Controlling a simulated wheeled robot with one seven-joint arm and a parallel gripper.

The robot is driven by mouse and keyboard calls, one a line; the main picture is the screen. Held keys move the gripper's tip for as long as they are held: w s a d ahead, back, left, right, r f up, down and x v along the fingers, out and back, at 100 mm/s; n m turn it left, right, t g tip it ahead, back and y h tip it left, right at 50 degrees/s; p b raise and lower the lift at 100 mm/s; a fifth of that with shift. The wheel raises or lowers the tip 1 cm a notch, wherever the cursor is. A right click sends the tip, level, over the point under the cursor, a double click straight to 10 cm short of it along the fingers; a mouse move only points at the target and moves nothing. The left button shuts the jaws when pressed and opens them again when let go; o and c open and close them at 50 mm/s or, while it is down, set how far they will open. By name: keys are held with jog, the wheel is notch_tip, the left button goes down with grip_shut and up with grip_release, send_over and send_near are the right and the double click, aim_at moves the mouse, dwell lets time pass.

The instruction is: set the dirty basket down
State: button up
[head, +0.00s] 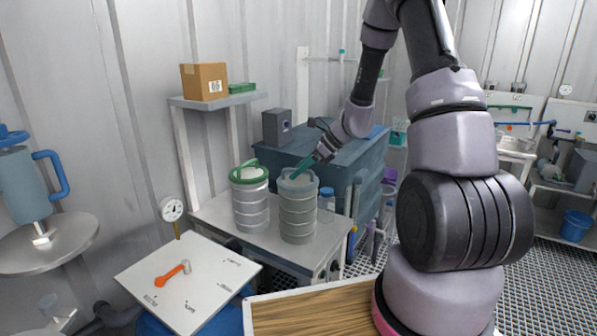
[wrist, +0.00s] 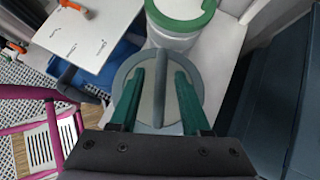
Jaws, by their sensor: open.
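Two ribbed metal cylinders stand upright side by side on a light bench (head: 268,236). The left one (head: 252,208) has a green rim and green handle; it also shows in the wrist view (wrist: 178,42). The right one (head: 298,220) has a grey rim, with a round pale top and a grey bar handle (wrist: 160,85) across it. I cannot tell which is the dirty basket, or see any dirt. My gripper (head: 298,170) is open above the grey-rimmed cylinder. In the wrist view its green fingers (wrist: 160,70) lie on either side of the grey handle, with gaps between.
A large blue-grey tank (head: 340,160) stands close behind the bench. A white board (head: 205,275) with an orange-handled tool (head: 172,274) is at front left. A shelf (head: 220,100) holds a cardboard box (head: 203,82). A blue bottle (head: 326,204) stands right of the cylinders.

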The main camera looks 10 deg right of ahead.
jog(key=v, duration=1.2)
jog(key=s+a+r+n+t+h, duration=0.1)
jog(key=s+r+n+t+h, duration=0.1)
jog(key=s+r+n, duration=0.7)
jog(key=s+a+r+n+t+h, duration=0.1)
jog(key=s+r+n+h, duration=0.3)
jog(key=s+r+n, duration=0.5)
jog(key=s+r, duration=0.2)
jog(key=s, duration=0.3)
jog(key=shift+s+a+n+t, duration=0.2)
jog(key=shift+a+n+t, duration=0.1)
jog(key=shift+t, duration=0.1)
